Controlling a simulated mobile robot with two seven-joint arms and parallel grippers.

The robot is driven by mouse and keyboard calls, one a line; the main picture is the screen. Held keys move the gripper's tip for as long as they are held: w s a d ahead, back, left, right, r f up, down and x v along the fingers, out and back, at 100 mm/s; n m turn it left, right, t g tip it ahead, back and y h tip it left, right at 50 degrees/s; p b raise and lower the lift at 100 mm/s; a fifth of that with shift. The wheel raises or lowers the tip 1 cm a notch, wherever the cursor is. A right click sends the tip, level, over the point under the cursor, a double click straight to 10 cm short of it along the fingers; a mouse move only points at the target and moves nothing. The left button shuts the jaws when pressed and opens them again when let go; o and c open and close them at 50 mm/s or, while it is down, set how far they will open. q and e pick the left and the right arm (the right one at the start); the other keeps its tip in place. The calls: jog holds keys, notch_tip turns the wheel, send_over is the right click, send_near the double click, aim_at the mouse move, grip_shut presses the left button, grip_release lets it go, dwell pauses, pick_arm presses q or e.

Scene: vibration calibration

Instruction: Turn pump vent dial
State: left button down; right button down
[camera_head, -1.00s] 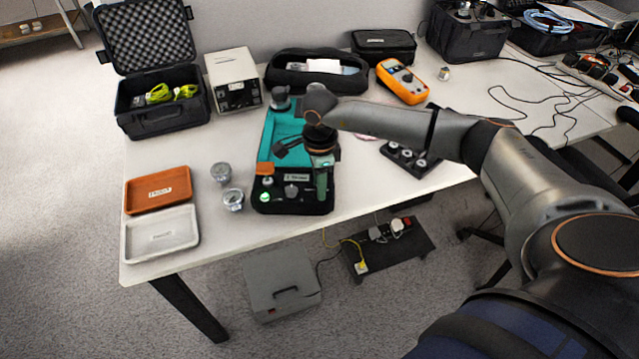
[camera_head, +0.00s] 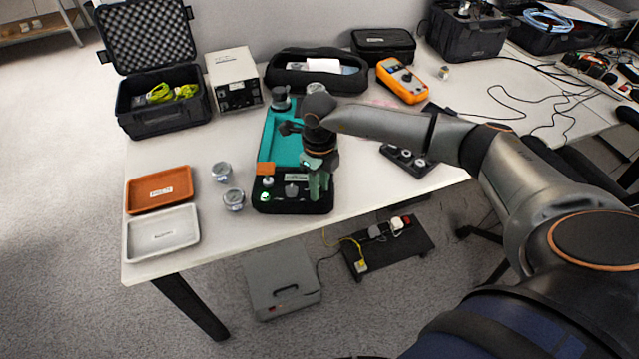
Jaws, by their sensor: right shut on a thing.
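The pump (camera_head: 282,140) is a teal-topped unit with a black front panel, standing on the white table in the head view. Its panel carries a grey knob (camera_head: 291,190), a small pale knob (camera_head: 267,182) and a green-lit round part (camera_head: 264,197). My right gripper (camera_head: 319,188) points down at the panel's right front corner, to the right of the grey knob. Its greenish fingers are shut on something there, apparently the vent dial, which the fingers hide. My left gripper is not in view.
Two round metal gauges (camera_head: 222,171) (camera_head: 234,199) stand left of the pump. An orange tray (camera_head: 150,203) and a white tray (camera_head: 138,246) lie farther left. A black holder (camera_head: 412,170) with round parts and an orange multimeter (camera_head: 402,82) are to the right.

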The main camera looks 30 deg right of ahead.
jog(key=shift+m, duration=0.8)
jog(key=c, duration=0.6)
grip_release()
notch_tip(320, 180, up, 13)
jog(key=shift+f, duration=0.2)
jog(key=shift+a, duration=0.1)
